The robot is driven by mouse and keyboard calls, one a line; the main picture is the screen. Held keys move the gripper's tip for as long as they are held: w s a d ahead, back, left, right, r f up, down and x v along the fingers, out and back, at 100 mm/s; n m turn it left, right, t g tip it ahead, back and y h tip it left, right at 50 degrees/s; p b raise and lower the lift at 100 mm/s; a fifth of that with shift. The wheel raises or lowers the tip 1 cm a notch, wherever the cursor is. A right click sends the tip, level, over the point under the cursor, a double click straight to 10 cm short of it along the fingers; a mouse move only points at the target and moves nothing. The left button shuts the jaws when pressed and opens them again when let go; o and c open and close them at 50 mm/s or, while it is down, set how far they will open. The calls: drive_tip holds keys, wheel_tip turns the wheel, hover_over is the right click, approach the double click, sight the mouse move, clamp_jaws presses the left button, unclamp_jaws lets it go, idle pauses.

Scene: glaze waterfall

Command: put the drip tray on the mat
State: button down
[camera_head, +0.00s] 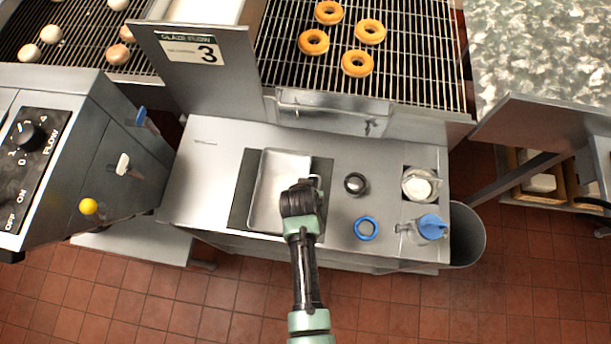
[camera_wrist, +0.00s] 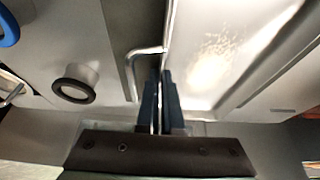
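The drip tray (camera_head: 270,190) is a shallow pale metal pan, and it lies over the dark grey mat (camera_head: 240,203) on the steel counter. Strips of mat show to its left and right. I cannot tell whether it rests fully on the mat or is slightly raised. My gripper (camera_head: 302,190) is at the tray's right side and hides part of that edge. In the wrist view my gripper (camera_wrist: 161,92) has its blue-grey fingers close together on the rim of the tray (camera_wrist: 215,60), beside its bent-wire handle (camera_wrist: 132,70).
A dark-rimmed cup (camera_head: 355,184), a blue ring (camera_head: 366,228), a pitcher (camera_head: 420,184) and a blue-topped container (camera_head: 430,228) stand on the counter to the right. A rack with doughnuts (camera_head: 357,63) is behind. A control box (camera_head: 60,150) is at left.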

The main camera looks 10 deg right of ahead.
drive_tip(key=shift+w+f, duration=0.1)
drive_tip(key=c, duration=1.4)
unclamp_jaws()
drive_tip(key=o, duration=0.3)
